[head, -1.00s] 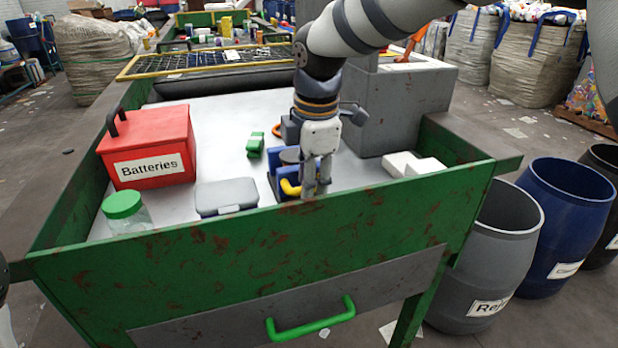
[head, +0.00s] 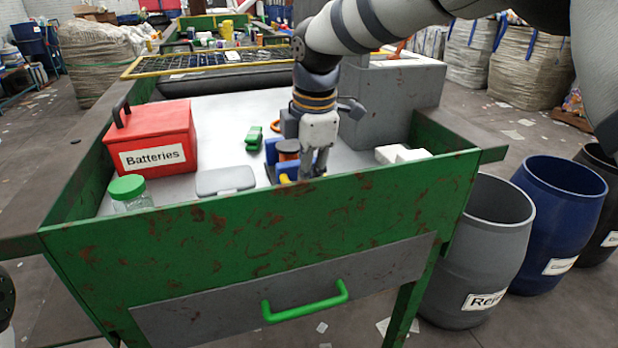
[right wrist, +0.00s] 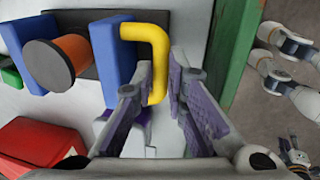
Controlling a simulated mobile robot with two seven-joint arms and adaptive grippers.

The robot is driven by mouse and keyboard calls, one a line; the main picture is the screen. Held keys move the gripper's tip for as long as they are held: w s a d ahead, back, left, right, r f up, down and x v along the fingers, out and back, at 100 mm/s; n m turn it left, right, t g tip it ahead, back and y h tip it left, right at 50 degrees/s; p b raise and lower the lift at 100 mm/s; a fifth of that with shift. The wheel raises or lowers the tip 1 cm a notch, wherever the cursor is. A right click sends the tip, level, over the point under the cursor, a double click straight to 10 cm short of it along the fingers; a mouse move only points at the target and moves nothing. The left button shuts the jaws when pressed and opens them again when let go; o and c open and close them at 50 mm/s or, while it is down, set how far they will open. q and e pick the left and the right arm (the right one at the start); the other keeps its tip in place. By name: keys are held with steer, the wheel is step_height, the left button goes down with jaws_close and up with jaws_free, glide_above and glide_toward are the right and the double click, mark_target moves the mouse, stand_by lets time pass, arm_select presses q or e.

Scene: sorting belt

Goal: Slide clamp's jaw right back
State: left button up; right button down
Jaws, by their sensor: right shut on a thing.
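The clamp shows in the right wrist view with two blue jaws, an inner one (right wrist: 112,55) and an outer one (right wrist: 35,85). An orange-brown spool-like piece (right wrist: 70,58) with a round end lies between them over a dark plate. A yellow bent handle (right wrist: 158,45) sticks out from the inner blue jaw. My right gripper (right wrist: 165,88) has its fingers on either side of the handle's free leg and is shut on it. In the head view my right gripper (head: 313,176) is at the clamp (head: 288,148), just behind the green front wall. My left gripper is not in view.
A red Batteries box (head: 155,150), a green-lidded jar (head: 128,190), a grey flat case (head: 225,180) and a green clip-like piece (head: 254,138) stand left of the clamp. White blocks (head: 402,154) lie right. The green front wall (head: 250,230) is close to my gripper.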

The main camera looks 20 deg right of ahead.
steer(key=shift+s+f, duration=0.15)
steer(key=shift+s, duration=0.1)
steer(key=c, duration=1.6)
jaws_free()
